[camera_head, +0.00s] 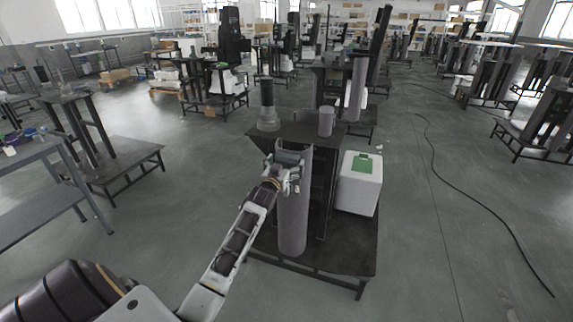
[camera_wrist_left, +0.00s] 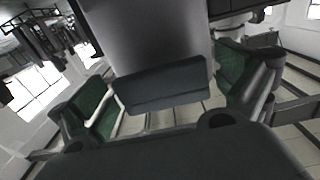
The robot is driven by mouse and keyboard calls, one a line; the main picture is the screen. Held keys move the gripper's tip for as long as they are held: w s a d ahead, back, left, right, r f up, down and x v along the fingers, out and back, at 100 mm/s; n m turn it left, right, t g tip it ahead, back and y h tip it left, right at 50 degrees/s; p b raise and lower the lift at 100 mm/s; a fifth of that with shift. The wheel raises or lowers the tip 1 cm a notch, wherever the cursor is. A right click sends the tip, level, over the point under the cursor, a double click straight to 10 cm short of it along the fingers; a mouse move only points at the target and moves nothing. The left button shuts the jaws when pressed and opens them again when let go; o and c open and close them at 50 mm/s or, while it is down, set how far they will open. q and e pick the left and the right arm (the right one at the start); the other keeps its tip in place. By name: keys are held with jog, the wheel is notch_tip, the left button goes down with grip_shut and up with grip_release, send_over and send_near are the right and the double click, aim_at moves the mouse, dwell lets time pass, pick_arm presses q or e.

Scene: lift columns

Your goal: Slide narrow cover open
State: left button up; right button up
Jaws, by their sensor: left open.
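The narrow cover (camera_head: 293,225) is a tall grey upright panel on the front of the black lift column. My left gripper (camera_head: 289,162) is at its upper part, and the arm comes in from the lower left. In the left wrist view the grey cover (camera_wrist_left: 150,35) fills the upper middle. A dark block (camera_wrist_left: 162,85), which looks like a handle, shows at its near end. The open left gripper (camera_wrist_left: 165,92) has one green-lined finger on each side of this block, with gaps between. My right gripper is not in view.
A white box (camera_head: 359,190) with a green patch stands right of the column on the black base platform (camera_head: 345,262). Grey cylinders (camera_head: 326,121) stand on the column's black top. A blue-grey table (camera_head: 40,195) is at the left. Open floor lies right, with a black cable (camera_head: 470,200).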

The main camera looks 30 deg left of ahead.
pick_arm(q)
jog(key=shift+s, duration=0.15)
jog(key=v, duration=1.1)
jog(key=shift+s+d, duration=0.2)
jog(key=shift+s, duration=0.1)
dwell(0.4)
dwell(0.8)
